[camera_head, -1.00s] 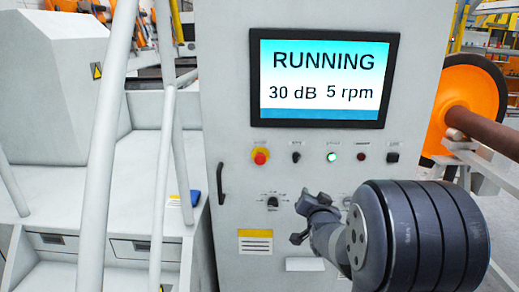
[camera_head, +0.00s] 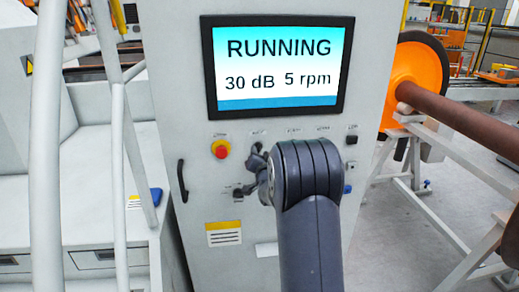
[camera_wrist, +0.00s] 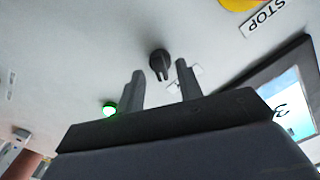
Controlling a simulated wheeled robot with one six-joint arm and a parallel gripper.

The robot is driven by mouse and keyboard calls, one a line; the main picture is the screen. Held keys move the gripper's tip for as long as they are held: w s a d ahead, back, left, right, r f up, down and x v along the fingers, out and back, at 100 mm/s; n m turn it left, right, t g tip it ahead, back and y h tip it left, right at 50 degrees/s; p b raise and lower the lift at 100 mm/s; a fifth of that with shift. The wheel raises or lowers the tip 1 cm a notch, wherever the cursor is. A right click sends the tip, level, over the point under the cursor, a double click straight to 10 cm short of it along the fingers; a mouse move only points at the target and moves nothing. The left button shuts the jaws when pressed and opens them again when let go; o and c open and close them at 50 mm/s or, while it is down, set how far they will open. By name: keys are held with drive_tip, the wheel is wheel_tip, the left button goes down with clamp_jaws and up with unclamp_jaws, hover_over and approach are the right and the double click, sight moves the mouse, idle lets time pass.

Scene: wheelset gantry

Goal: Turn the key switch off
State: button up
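A black knob (camera_wrist: 160,62), which looks like the key switch, sits on the pale panel in the wrist view, between the green lit lamp (camera_wrist: 110,109) and the yellow STOP surround (camera_wrist: 236,3). My gripper (camera_head: 257,158) is at the panel just right of the red emergency stop (camera_head: 221,149) in the head view. In the wrist view its two fingers are apart with the knob between and beyond their tips; whether they touch it I cannot tell. The knob is hidden by my gripper in the head view. The screen (camera_head: 278,66) reads RUNNING, 30 dB, 5 rpm.
A black handle (camera_head: 182,181) and another dark control (camera_head: 237,191) are on the panel nearby. White rails (camera_head: 119,160) stand at the left. An orange wheel (camera_head: 413,85) with a brown axle (camera_head: 465,117) is at the right.

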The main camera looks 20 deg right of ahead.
drive_tip(key=shift+w+d, duration=0.2)
drive_tip(key=shift+w, duration=0.5)
clamp_jaws()
